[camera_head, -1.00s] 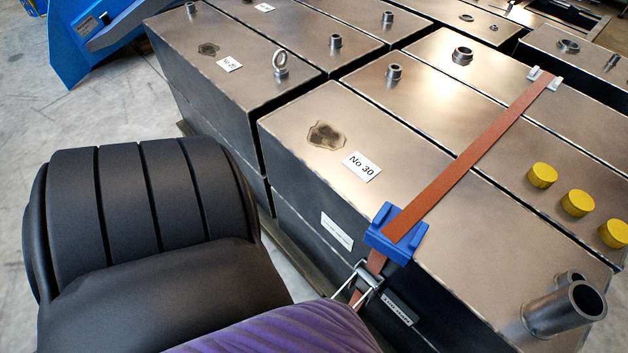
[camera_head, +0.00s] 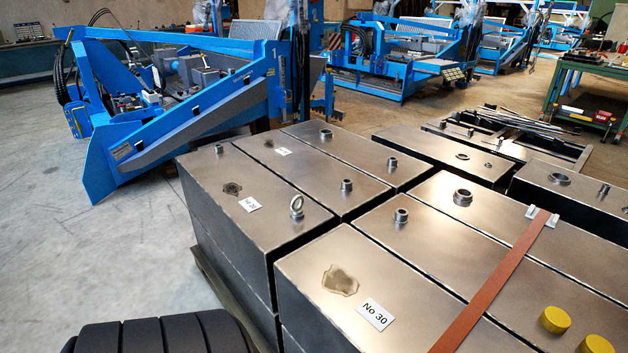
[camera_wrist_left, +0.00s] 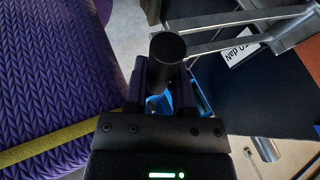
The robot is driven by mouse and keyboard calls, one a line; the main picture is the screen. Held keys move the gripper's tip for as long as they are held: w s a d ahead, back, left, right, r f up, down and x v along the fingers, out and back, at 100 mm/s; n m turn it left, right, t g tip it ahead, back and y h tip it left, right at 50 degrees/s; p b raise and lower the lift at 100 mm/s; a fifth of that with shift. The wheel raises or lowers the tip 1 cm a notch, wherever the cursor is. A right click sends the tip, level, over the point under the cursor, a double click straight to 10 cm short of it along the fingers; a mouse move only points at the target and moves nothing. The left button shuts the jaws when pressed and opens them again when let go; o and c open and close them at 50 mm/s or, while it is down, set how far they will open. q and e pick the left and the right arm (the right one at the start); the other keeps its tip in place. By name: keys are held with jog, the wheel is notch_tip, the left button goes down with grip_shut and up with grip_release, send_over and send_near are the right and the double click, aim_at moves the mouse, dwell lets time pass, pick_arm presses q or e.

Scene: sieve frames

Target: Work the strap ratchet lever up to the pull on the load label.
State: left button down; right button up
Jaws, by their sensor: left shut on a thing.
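In the left wrist view my left gripper (camera_wrist_left: 165,82) is shut on a dark round grip (camera_wrist_left: 167,48), seen nearly end-on, which looks like the ratchet lever's handle. Grey metal bars of the ratchet (camera_wrist_left: 235,18) run right from beside it. The load label (camera_wrist_left: 245,46), white with "daN" legible, is on the dark wall just right; its full number is cut off. In the head view the rust-red strap (camera_head: 495,287) crosses the steel block tops; the ratchet is below the picture. Neither gripper shows in the head view.
Yellow caps (camera_head: 554,320) stand at the right. A blue machine (camera_head: 190,130) stands behind left. Floor (camera_head: 90,260) is clear at left.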

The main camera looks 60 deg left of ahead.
pick_arm(q)
jog(key=shift+w+a+r, duration=0.1)
jog(key=shift+w, duration=0.3)
jog(key=shift+c, duration=2.3)
grip_release()
jog(key=shift+s, duration=0.1)
jog(key=p+v, duration=0.6)
jog(key=v, duration=0.3)
jog(key=shift+s+a+r, duration=0.15)
jog(key=shift+s+r, duration=0.05)
jog(key=shift+r, duration=0.1)
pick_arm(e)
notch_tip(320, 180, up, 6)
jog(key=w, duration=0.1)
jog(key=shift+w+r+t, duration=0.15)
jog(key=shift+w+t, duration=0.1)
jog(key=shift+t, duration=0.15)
